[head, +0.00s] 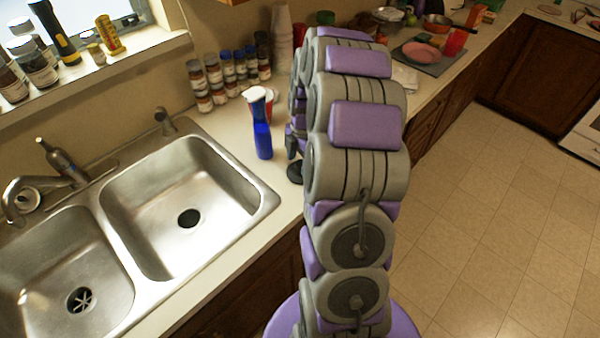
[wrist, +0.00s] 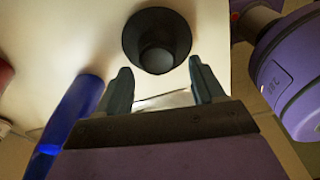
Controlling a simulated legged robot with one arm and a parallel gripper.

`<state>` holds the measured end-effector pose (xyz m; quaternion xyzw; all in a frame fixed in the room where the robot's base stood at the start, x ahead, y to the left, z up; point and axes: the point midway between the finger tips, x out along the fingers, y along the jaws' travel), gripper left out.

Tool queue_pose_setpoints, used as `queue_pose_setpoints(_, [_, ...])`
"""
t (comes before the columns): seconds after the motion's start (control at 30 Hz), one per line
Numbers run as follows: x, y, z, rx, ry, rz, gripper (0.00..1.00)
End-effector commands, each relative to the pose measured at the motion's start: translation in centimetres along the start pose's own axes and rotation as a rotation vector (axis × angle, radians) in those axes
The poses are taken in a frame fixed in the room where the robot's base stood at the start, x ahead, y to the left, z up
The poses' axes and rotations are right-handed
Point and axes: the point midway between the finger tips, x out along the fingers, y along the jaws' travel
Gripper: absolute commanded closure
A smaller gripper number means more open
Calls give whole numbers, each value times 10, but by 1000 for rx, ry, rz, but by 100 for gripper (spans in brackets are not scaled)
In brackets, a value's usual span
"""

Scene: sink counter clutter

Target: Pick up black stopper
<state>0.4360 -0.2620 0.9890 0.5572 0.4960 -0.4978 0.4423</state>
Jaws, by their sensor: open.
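The black stopper (wrist: 157,40) is round with a wide rim and a raised middle. It sits on the light counter just beyond my fingertips in the wrist view. My gripper (wrist: 163,80) is open, with one finger on each side of the stopper's near edge and nothing between them. In the head view the stopper shows as a small dark shape (head: 295,172) on the counter, partly hidden by my arm. My gripper's fingers (head: 292,147) are small and partly hidden there, close above the stopper.
A blue bottle (head: 262,138) stands close to the left of the gripper, and also shows in the wrist view (wrist: 72,115). The double sink (head: 185,205) lies farther left. Several spice jars (head: 228,75) line the wall. The counter edge is near the stopper.

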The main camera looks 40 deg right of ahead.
Motion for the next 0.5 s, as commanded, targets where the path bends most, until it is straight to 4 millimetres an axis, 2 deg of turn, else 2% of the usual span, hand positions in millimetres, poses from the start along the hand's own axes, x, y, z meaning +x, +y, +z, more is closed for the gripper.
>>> queue_pose_setpoints(0.03, [12,0,4,3,3,-3,32])
queue_pose_setpoints(0.17, [27,1,9,2,6,0,32])
queue_pose_setpoints(0.4, [28,2,10,1,7,1,32])
queue_pose_setpoints(0.5, [28,1,8,1,5,0,40])
